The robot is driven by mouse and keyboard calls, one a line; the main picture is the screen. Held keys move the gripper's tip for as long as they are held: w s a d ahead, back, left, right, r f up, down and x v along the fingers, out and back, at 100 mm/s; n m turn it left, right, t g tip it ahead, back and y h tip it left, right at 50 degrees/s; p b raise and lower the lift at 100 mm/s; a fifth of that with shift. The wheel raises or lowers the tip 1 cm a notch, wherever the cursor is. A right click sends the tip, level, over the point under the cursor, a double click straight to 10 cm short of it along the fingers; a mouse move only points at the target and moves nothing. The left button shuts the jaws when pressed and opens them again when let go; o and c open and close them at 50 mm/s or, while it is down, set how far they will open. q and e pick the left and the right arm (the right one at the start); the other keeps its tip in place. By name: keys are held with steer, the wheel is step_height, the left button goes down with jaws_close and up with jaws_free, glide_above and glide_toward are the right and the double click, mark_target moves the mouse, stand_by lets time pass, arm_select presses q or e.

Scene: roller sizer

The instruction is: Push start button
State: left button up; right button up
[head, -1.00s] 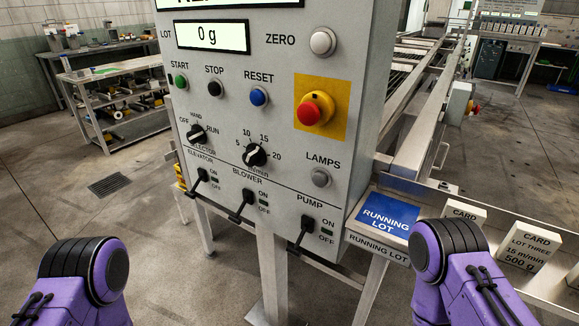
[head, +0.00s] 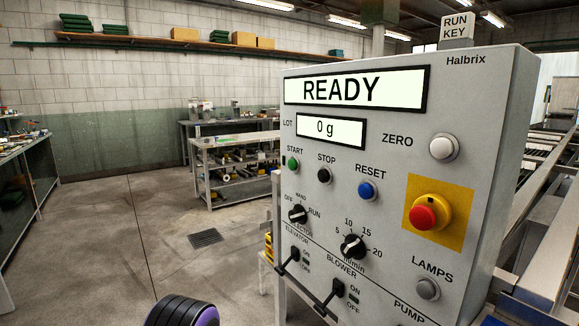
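The green START button (head: 293,164) is at the left of the control panel (head: 470,110), under the LOT display, which reads 0 g (head: 331,131). The upper display (head: 355,91) reads READY. The black STOP button (head: 325,175) and blue RESET button (head: 367,190) sit to its right. The selector knob (head: 298,214) is below START, among the labels OFF, HAND and RUN. Part of a purple and black arm of mine shows at the bottom edge, apart from the panel. Neither gripper is in view.
A red emergency button (head: 424,218) on a yellow plate and a white ZERO button (head: 444,148) are on the panel's right. Elevator and blower levers (head: 331,299) stick out at the lower left. Open floor (head: 120,235) lies left of the panel. A shelved workbench (head: 235,170) stands behind.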

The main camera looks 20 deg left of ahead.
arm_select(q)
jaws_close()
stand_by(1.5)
